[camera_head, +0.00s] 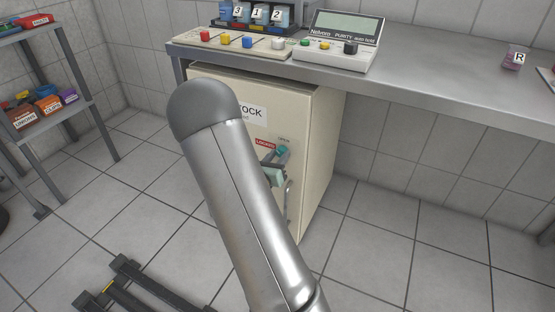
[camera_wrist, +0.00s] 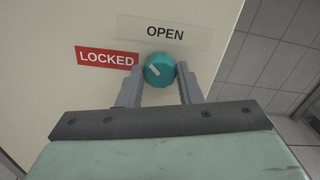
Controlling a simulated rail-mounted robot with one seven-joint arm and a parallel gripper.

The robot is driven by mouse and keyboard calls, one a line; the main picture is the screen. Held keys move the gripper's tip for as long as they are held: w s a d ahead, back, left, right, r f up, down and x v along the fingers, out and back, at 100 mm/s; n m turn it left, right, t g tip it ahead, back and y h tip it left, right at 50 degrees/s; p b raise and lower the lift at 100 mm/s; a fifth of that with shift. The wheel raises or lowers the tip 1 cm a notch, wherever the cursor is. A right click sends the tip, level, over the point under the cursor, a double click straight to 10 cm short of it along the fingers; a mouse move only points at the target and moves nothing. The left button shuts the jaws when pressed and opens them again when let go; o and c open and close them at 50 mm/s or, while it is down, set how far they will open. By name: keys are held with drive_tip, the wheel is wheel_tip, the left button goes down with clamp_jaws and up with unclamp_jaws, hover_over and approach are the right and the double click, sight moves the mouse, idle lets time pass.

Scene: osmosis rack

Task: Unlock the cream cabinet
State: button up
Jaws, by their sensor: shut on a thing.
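The cream cabinet (camera_head: 318,150) stands under the grey bench, its door front partly hidden by my arm. In the wrist view a round teal knob (camera_wrist: 160,69) sits on the cream door (camera_wrist: 50,30), with a pale pointer mark slanting toward the upper left. A red LOCKED label (camera_wrist: 107,58) is left of the knob, and an OPEN label (camera_wrist: 165,33) is above it. My gripper (camera_wrist: 160,75) is shut on the knob, one finger on each side. In the head view my gripper (camera_head: 278,165) is at the door, small and partly hidden.
The grey bench (camera_head: 450,75) carries a meter (camera_head: 340,40), a panel with coloured buttons (camera_head: 235,42) and numbered containers (camera_head: 257,14). A shelf with bins (camera_head: 45,105) stands at the left. Dark rails (camera_head: 130,285) lie on the floor. The tiled floor right of the cabinet is clear.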

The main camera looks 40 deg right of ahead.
drive_tip(key=m+b, duration=0.1)
drive_tip(key=m, duration=0.1)
drive_tip(key=m+b, duration=0.2)
drive_tip(key=m, duration=0.1)
drive_tip(key=shift+f+m, duration=0.2)
drive_tip(key=shift+m, duration=0.1)
drive_tip(key=shift+r+m+b, duration=0.1)
drive_tip(key=shift+m+b, duration=1.6)
drive_tip(key=shift+m, duration=0.1)
drive_tip(key=o, duration=1)
drive_tip(key=shift+r, duration=0.1)
drive_tip(key=p+v, duration=0.4)
drive_tip(key=v, duration=1.3)
drive_tip(key=shift+s+a, duration=0.15)
drive_tip(key=shift+s, duration=0.05)
